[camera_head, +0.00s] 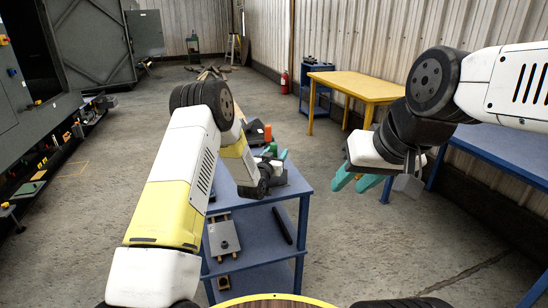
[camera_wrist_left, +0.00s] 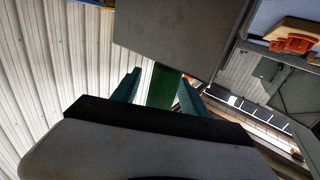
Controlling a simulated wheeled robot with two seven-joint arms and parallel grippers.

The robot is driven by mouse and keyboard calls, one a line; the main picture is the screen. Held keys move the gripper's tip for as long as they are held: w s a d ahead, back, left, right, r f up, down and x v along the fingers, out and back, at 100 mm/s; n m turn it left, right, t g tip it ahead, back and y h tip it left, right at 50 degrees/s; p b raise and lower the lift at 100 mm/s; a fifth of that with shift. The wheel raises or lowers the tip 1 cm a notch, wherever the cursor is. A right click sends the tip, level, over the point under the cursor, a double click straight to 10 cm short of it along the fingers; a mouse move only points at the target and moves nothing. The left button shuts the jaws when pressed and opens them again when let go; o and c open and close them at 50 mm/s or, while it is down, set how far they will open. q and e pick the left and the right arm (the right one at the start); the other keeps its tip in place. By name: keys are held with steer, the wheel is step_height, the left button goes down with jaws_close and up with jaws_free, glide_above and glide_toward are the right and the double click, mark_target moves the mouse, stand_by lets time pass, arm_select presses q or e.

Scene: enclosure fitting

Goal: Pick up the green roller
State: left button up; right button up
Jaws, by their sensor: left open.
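My left gripper (camera_head: 279,151) is over the far part of the blue cart (camera_head: 257,217), with its teal fingertips apart. In the left wrist view its open fingers (camera_wrist_left: 158,92) stand on either side of a dark green piece (camera_wrist_left: 165,88), which looks like the green roller. A dark grey block covers part of this piece, and I cannot tell whether the fingers touch it. The roller is not clearly distinguishable in the head view. My right gripper (camera_head: 354,184) is in the air right of the cart, its teal fingers apart and empty.
An orange cylinder (camera_head: 268,132) and a dark grey block (camera_head: 254,131) are at the cart's far end. A grey plate (camera_head: 223,236) lies on a lower shelf. A yellow table (camera_head: 358,85) stands behind, and a blue bench (camera_head: 505,150) is at right. A dark enclosure is at left.

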arm_select(q)
jaws_close()
